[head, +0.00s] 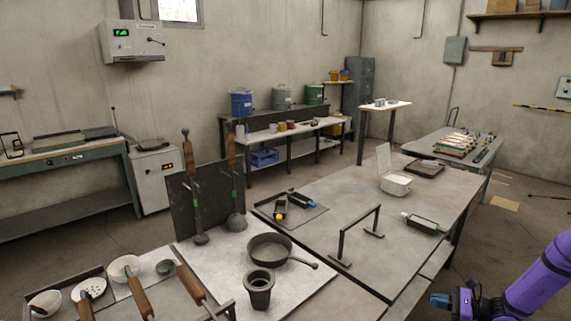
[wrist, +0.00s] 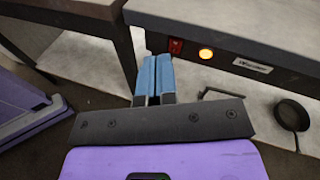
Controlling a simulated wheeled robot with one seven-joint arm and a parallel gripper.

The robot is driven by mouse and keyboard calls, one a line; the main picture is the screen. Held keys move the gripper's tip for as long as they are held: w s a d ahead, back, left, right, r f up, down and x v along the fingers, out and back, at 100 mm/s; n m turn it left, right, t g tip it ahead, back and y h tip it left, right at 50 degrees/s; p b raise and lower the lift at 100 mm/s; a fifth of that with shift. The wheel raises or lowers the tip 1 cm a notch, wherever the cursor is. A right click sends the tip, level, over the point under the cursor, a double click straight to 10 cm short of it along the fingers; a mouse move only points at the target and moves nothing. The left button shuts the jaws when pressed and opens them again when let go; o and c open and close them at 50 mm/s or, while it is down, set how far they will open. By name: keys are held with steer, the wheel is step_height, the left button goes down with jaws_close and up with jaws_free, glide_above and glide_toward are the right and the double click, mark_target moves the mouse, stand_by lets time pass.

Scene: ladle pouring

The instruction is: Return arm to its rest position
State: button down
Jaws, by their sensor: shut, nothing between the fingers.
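My gripper (wrist: 154,80) is in the middle of the wrist view, its two blue fingers together with nothing between them. It points toward the side of a grey table or bench and is apart from it. In the head view my gripper (head: 440,300) shows at the lower right, at the end of my purple arm, off the right side of the worktable. Two long-handled ladles (head: 234,185) with wooden grips hang at a dark upright plate (head: 178,200). More ladles (head: 135,285) with wooden handles lie at the lower left.
The long worktable (head: 335,205) holds a black pan (head: 270,249), a dark crucible (head: 259,289), a metal bar stand (head: 357,235) and a white container (head: 396,183). In the wrist view, a bench edge (wrist: 270,50) has a red switch and a lit lamp.

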steer(key=s+a+r+n+g+h, duration=0.25)
steer(key=a+r+n, duration=0.2)
steer(key=r, duration=0.65)
steer(key=s+a+r+n+g+h, duration=0.1)
steer(key=a+r+n+g, duration=0.35)
steer(key=r, duration=0.65)
steer(key=s+a+r+n+g+h, duration=0.15)
steer(key=a+r+n, duration=0.3)
steer(key=r, duration=0.65)
steer(key=s+a+r+n+t+h, duration=0.2)
steer(key=s+a+r+n+h, duration=0.2)
steer(key=s+r, duration=0.4)
steer(key=s+a+r+n+t+h, duration=0.3)
steer(key=s+r, duration=0.6)
steer(key=s, duration=0.7)
steer(key=shift+a+r+n+h, duration=0.3)
steer(key=shift+a+n+h, duration=0.15)
steer(key=shift+n+h, duration=0.35)
